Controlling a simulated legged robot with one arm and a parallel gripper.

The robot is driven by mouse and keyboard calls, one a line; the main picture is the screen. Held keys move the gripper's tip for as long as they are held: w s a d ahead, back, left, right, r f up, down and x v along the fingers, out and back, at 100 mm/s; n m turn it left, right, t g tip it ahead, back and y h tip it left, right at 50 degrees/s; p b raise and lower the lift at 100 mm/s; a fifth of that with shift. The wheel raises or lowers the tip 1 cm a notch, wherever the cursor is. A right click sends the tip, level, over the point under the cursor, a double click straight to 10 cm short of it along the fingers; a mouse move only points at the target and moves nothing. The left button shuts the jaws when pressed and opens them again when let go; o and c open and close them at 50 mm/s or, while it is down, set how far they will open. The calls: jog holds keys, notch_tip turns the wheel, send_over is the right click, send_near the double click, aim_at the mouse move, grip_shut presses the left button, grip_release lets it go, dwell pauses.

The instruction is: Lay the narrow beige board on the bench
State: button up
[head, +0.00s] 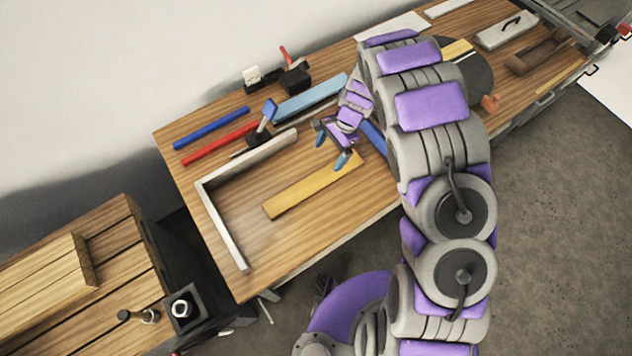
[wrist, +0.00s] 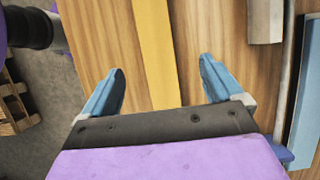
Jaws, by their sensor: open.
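The narrow beige board (head: 310,187), a flat yellowish strip, lies on the wooden bench (head: 230,268) in the head view, in front of a grey L-shaped metal angle. My gripper (head: 333,147) is at the board's right end, with its blue fingers apart. In the wrist view the board (wrist: 155,50) runs between the two open fingers of my gripper (wrist: 162,88), and nothing is held. The gap between fingers and board shows on both sides. The board's near end is hidden behind my gripper's body in the wrist view.
The grey metal angle (head: 222,222) borders the board's left and back. Blue (head: 211,128) and red (head: 219,143) bars, a light-blue block (head: 311,97) and a blue-handled tool (head: 268,112) lie behind. A blue bar (head: 374,138) lies right of my gripper. Bare bench lies in front of the board.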

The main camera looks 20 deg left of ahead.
send_near(315, 181)
jog(key=f, duration=0.1)
jog(key=a+f, duration=0.1)
jog(key=shift+f, duration=0.4)
jog(key=shift+s+d+b+x, duration=0.1)
jog(key=shift+s+b+x, duration=0.1)
jog(key=shift+x, duration=0.7)
jog(key=shift+s+d+b+x, duration=0.1)
jog(key=shift+b+x, duration=0.1)
jog(key=shift+x, duration=0.75)
jog(key=shift+s+d+b+x, duration=0.1)
jog(key=shift+s+b+x, duration=0.1)
jog(key=shift+x, duration=0.7)
jog(key=shift+r, duration=0.15)
jog(key=c, duration=1.4)
jog(key=shift+r, duration=0.1)
jog(key=shift+c, duration=0.2)
